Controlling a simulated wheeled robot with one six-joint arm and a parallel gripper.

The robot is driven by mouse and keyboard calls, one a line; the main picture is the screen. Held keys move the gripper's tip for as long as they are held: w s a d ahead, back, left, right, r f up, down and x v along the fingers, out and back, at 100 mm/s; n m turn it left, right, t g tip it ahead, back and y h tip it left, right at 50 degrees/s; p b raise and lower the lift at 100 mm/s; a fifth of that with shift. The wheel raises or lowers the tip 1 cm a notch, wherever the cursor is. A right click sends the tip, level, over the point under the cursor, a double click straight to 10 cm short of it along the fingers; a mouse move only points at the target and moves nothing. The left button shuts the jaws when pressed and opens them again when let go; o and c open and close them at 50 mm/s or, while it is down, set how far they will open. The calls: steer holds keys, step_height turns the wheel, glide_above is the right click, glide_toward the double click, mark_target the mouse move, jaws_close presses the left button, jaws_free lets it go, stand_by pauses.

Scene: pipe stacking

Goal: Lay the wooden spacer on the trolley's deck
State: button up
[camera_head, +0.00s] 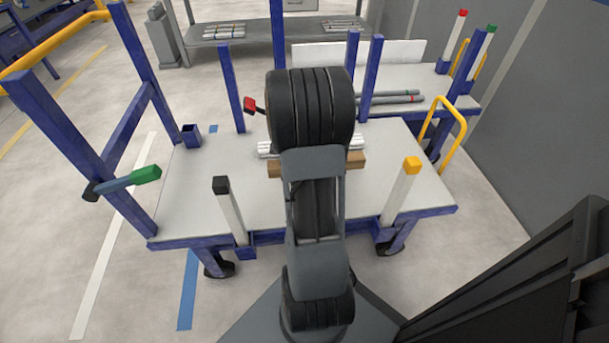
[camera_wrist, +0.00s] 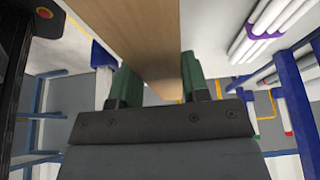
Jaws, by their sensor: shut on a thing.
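The wooden spacer (camera_wrist: 140,35) is a light brown bar that runs between the green fingers of my gripper (camera_wrist: 158,80) in the wrist view, and the gripper is shut on it. In the head view the spacer (camera_head: 356,162) shows on both sides of my arm, which hides its middle and the gripper. It lies crosswise over the trolley's pale grey deck (camera_head: 190,190). I cannot tell whether it touches the deck or hangs above it.
Light pipes (camera_head: 265,148) lie crosswise just behind the spacer; pipes with a purple band (camera_wrist: 265,25) show in the wrist view. Blue posts stand along the deck's back, and white posts with a black cap (camera_head: 228,210) and yellow cap (camera_head: 402,190) at its front. The deck's left is clear.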

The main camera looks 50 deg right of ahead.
steer(key=w+f, duration=0.1)
steer(key=w+f+b, duration=0.1)
steer(key=f, duration=0.1)
steer(key=w+f, duration=0.1)
steer(key=f, duration=0.1)
steer(key=shift+w+b, duration=0.3)
steer(key=shift+w, duration=0.1)
steer(key=shift+w+f+b, duration=0.15)
steer(key=shift+f+b, duration=0.75)
steer(key=shift+f, duration=0.8)
steer(key=shift+f, duration=0.2)
steer(key=o, duration=1.1)
steer(key=shift+c, duration=0.2)
steer(key=shift+r, duration=0.15)
steer(key=shift+r, duration=0.25)
steer(key=p+v, duration=0.4)
steer(key=v, duration=0.7)
steer(key=shift+r, duration=0.3)
